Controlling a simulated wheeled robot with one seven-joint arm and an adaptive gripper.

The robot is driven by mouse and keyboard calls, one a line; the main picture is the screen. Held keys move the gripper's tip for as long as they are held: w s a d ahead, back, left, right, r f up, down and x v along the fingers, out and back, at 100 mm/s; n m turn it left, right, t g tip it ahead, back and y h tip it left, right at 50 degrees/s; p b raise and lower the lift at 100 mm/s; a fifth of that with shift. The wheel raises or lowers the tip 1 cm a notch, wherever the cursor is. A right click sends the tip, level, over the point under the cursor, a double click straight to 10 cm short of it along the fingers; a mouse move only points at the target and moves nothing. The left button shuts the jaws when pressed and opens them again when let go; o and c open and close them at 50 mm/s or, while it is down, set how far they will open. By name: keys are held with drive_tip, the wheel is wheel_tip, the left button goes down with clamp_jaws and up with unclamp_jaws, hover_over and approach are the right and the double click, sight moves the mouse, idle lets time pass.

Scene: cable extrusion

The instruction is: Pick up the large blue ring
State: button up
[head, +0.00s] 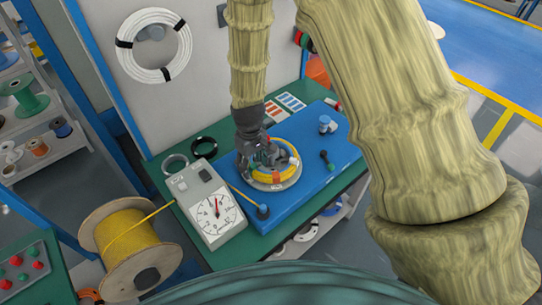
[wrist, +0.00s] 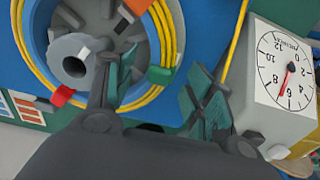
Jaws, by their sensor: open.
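The ring-shaped thing at my gripper is a yellow cable coil (head: 292,165) around a grey hub, on the blue mat (head: 320,165). In the wrist view the yellow coil (wrist: 167,25) has red and green clips, and the grey hub (wrist: 75,58) is at upper left. My gripper (head: 266,160) is over the coil. In the wrist view my gripper (wrist: 163,100) is open, with one finger inside the coil and the other outside it.
A dial gauge (head: 215,210) stands left of the mat and is close to the fingers in the wrist view (wrist: 275,75). Black rings (head: 204,147) lie behind it. A blue-grey knobbed part (head: 326,124) stands behind right. A yellow cable spool (head: 128,245) stands at lower left.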

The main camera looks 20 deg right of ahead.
drive_tip(key=shift+f, duration=1.05)
drive_tip(key=shift+c, duration=0.2)
clamp_jaws()
